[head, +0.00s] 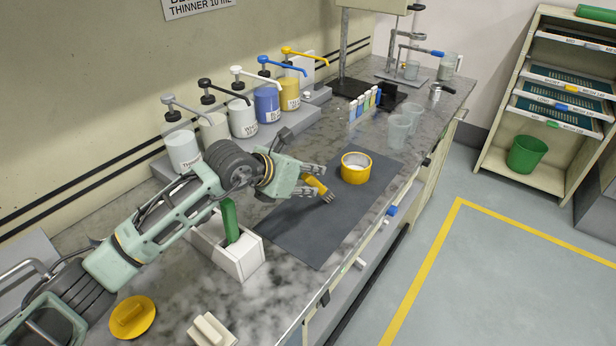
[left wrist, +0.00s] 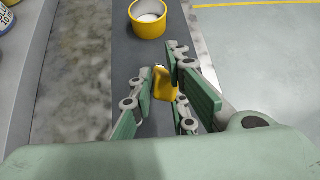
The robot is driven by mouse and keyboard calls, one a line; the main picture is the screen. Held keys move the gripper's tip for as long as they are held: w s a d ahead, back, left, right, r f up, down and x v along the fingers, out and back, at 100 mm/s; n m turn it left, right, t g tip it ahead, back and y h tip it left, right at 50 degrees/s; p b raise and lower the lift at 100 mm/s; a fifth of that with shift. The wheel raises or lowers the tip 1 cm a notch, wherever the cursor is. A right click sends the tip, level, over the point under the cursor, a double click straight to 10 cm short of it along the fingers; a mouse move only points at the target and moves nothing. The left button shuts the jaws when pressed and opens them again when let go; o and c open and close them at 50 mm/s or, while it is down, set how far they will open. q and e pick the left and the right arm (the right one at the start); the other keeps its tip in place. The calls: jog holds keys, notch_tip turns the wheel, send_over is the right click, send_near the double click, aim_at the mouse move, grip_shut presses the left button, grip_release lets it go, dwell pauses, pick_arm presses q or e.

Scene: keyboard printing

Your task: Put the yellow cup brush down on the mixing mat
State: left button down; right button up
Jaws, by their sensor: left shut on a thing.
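My left gripper (head: 312,183) is shut on the yellow cup brush (head: 319,188), whose dark bristle end points down toward the mat. The dark grey mixing mat (head: 305,232) lies flat on the counter under it. I cannot tell whether the bristles touch the mat. In the left wrist view the yellow brush (left wrist: 164,86) sits between the green fingers (left wrist: 165,95), over the mat (left wrist: 125,65). A yellow cup (head: 356,170) with white contents stands on the mat beyond the brush; it also shows in the left wrist view (left wrist: 148,20). My right gripper is not in view.
A white holder (head: 240,262) with a green handle (head: 229,220) stands left of the mat. A yellow lid (head: 132,316) lies at the near left. Several pump bottles (head: 243,118) line the wall. Clear cups (head: 398,130) stand past the mat. The mat's near part is bare.

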pick_arm(q)
jog(key=c, duration=1.7)
grip_release()
jog(key=shift+f, duration=0.1)
